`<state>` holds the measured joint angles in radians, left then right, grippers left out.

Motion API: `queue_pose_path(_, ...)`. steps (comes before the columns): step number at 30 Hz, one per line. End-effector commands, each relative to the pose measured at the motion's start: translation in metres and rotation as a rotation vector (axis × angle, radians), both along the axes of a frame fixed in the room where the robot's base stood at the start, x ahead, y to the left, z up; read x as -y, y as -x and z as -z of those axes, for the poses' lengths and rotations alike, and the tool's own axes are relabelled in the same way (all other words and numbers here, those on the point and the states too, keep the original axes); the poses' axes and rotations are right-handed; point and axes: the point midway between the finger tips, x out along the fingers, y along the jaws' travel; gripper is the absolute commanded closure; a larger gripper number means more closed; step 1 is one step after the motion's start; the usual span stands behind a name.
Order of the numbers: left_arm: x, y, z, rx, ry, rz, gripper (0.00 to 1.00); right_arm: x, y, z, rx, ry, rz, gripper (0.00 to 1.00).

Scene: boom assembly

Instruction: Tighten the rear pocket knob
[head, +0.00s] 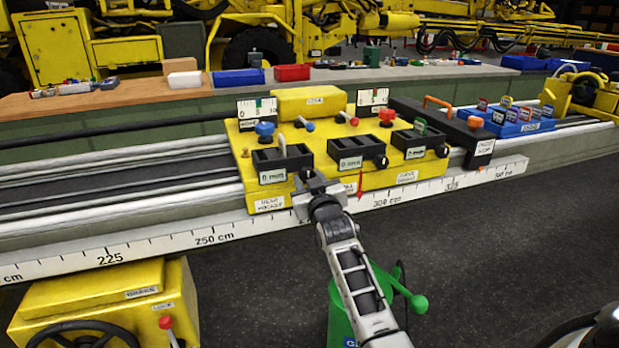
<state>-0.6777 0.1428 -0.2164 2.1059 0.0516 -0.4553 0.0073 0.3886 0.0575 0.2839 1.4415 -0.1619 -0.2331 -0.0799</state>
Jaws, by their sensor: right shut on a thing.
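The yellow carriage (240,140) sits on the long rail. Its left black pocket (285,158), above a label that seems to read rear pocket (268,203), shows "0 mm". The rear pocket knob is at that pocket's right front corner, mostly hidden behind my right gripper. My right gripper (309,184) reaches up from below and is shut on the knob. Similar black knobs (381,162) sit at the front of the other two pockets, which also show "0 mm". My left gripper is not in view.
A scale strip (150,247) runs along the rail's front edge. A green container (342,318) stands on the floor below my right arm. A yellow box with a handwheel (110,300) is at lower left. Blue (515,122) and black boxes stand right of the carriage.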

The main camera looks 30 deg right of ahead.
Motion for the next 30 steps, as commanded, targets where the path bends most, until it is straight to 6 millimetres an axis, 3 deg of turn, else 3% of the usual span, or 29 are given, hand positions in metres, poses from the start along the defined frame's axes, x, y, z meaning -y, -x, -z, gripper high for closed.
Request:
queue_pose_path(18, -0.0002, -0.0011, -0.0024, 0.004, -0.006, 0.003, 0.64, 0.0001, 0.0000, 0.0007, 0.010, -0.044, 0.001, 0.86)
queue_pose_path(19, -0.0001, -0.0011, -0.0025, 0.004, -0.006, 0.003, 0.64, 0.0001, 0.0000, 0.0007, 0.010, -0.044, 0.001, 0.57)
queue_pose_path(21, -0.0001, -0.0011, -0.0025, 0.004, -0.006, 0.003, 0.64, 0.0001, 0.0001, 0.0007, 0.010, -0.044, 0.001, 0.41)
queue_pose_path(30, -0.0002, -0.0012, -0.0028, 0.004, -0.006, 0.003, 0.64, -0.0006, 0.0012, 0.0006, 0.009, -0.041, 0.000, 0.41)
